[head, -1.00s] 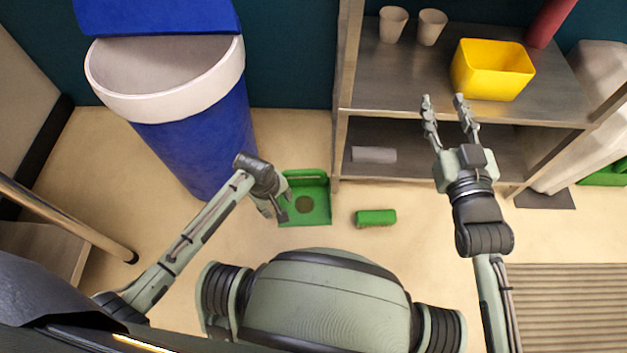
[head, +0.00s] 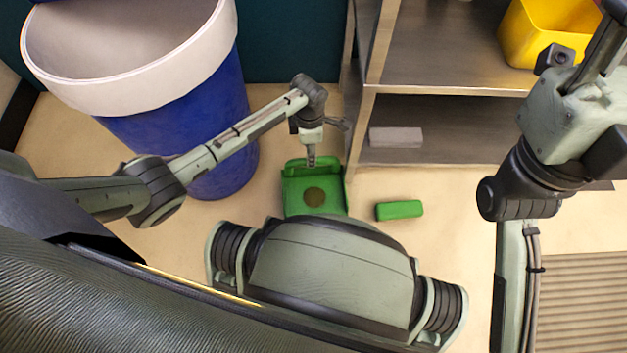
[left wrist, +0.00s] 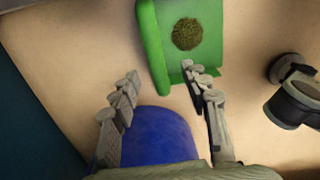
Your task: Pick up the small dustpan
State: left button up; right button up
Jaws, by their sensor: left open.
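The small green dustpan (head: 331,200) lies on the floor between the blue bin and the shelf, with a round brownish-green patch in it. It also shows at the top of the left wrist view (left wrist: 153,48). My left gripper (head: 311,163) points down over its back edge. In the left wrist view my left gripper (left wrist: 160,72) is open and empty. One finger overlaps the dustpan's corner in the picture; the other is to its left. Contact cannot be told. My right gripper (head: 603,40) is at the upper right, partly cut off, its fingertips hidden.
A blue bin with a white rim (head: 130,88) stands left of the dustpan. A metal shelf (head: 450,105) stands to the right, with a yellow container (head: 545,35) and a grey block (head: 396,137). A green block (head: 399,210) lies on the floor right of the dustpan.

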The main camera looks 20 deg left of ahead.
pick_arm(q)
jog(key=f+b, duration=0.2)
jog(key=f, duration=0.1)
jog(key=f+b, duration=0.1)
jog(key=f, duration=0.1)
jog(key=shift+w+d+f, duration=0.1)
jog(key=shift+w+d, duration=0.1)
jog(key=shift+w, duration=0.15)
jog(key=shift+c, duration=0.3)
grip_shut()
